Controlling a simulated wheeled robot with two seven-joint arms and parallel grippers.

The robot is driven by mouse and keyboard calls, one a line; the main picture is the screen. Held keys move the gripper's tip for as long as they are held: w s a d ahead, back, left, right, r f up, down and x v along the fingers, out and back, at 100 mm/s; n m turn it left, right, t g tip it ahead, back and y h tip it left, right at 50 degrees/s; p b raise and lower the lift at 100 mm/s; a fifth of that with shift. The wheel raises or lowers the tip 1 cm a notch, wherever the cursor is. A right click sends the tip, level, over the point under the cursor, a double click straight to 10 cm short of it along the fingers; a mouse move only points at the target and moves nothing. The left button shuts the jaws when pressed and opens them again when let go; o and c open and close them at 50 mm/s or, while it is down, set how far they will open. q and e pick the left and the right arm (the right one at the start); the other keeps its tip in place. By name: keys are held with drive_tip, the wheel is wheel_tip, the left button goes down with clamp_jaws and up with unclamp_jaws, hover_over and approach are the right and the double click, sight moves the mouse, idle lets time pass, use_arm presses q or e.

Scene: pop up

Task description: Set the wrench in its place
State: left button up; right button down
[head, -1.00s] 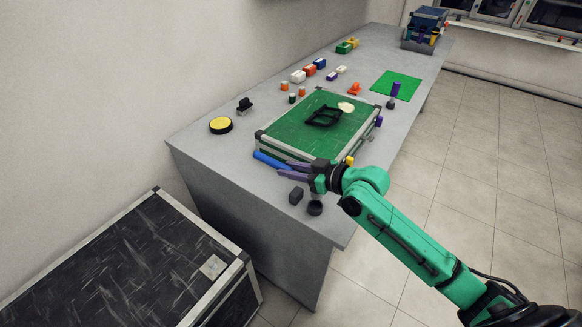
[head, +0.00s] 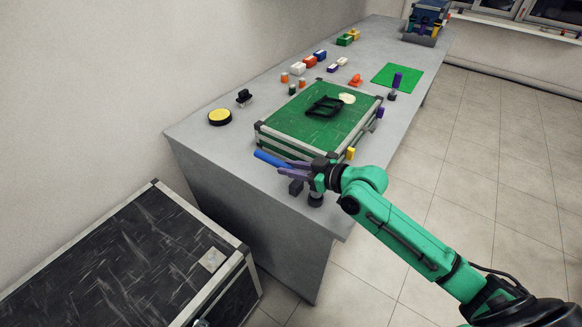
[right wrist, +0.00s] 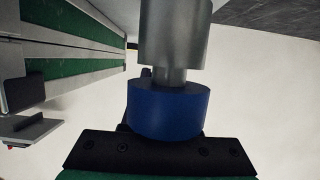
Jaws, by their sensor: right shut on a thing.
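A dark block (head: 295,188) and a small dark round piece (head: 315,200) sit just below the gripper. No empty place for a wrench can be made out. My left gripper is out of view.
A black tray (head: 323,107) lies on the case. A yellow button (head: 219,117), several small coloured blocks and a green mat (head: 396,77) stand on the grey table. A black chest (head: 120,260) is on the floor at lower left.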

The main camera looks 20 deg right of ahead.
drive_tip(key=shift+f, duration=0.1)
idle(0.3)
drive_tip(key=shift+f+b, duration=1.05)
drive_tip(key=shift+f, duration=0.35)
drive_tip(key=c, duration=0.6)
unclamp_jaws()
